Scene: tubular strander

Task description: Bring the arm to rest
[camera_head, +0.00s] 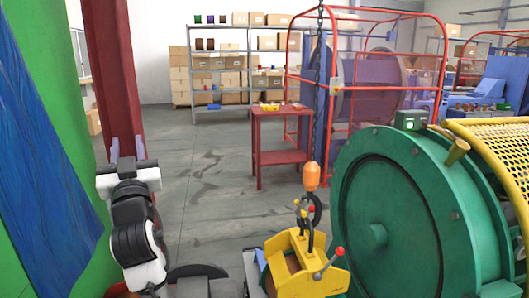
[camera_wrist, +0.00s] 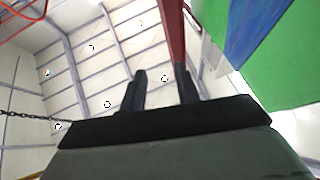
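My gripper (camera_wrist: 160,82) shows in the wrist view with its two dark fingers standing apart and nothing between them. It points up toward the ceiling, clear of any object. In the head view my black and white arm is folded upright at the lower left, in front of a red post (camera_head: 112,70). The red post also shows beyond the fingers in the wrist view (camera_wrist: 175,35); I cannot tell the exact distance to it.
A green panel with blue (camera_head: 45,150) stands close left of my arm. A yellow hoist block (camera_head: 300,265) hangs from a chain right of it, beside a large green machine drum (camera_head: 390,225). A red table (camera_head: 280,135) stands farther back. Grey floor between is clear.

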